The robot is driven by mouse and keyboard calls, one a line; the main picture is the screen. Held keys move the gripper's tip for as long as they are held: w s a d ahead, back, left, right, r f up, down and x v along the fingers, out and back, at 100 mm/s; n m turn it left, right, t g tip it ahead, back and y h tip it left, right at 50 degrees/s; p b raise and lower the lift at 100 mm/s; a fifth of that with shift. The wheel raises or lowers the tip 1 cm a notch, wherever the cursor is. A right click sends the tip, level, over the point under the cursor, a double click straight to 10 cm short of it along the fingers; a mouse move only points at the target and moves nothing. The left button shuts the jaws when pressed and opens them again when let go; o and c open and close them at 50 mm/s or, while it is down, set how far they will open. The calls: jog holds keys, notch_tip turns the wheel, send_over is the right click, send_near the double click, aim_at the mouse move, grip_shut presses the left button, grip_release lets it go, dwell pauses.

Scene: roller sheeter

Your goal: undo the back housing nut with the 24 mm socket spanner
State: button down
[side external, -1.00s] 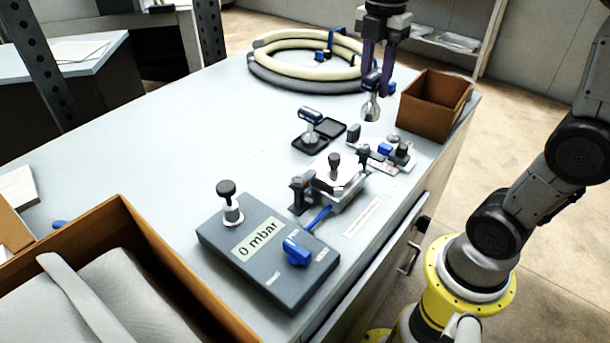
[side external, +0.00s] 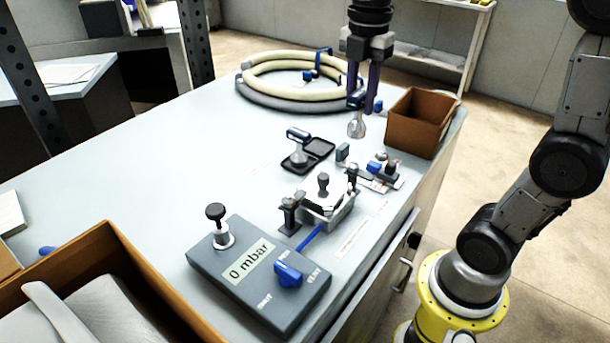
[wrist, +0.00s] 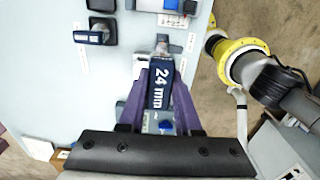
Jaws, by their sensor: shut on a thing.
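My gripper (side external: 362,100) is shut on the blue-handled 24 mm socket spanner (wrist: 161,88), whose label reads "24 mm" in the wrist view. Its silver socket (side external: 356,127) points down in the side view, apart from the bench, above and behind the small fixtures. The metal housing (side external: 327,208) sits on the bench with a dark knob on top and a dark-topped post at each side. The socket is not on the housing. I cannot tell which part is the back nut; no nut shows clearly.
A second blue-handled tool (side external: 298,145) stands in a black tray (side external: 318,150). A small fixture (side external: 378,177) with a blue part lies below the socket. An open brown box (side external: 420,130), hose coils (side external: 262,98) and a grey control box (side external: 258,275) reading 0 mbar surround the area.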

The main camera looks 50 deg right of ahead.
jog(key=w+a+n, duration=0.3)
jog(key=w+a, duration=0.1)
jog(key=a, duration=0.5)
jog(key=n, duration=0.3)
send_over(288, 197)
jog(key=shift+f, duration=2.65)
jog(key=shift+m, duration=0.3)
jog(key=m, duration=0.5)
jog(key=shift+m, duration=0.3)
jog(key=m, duration=0.6)
jog(key=shift+f, duration=1.4)
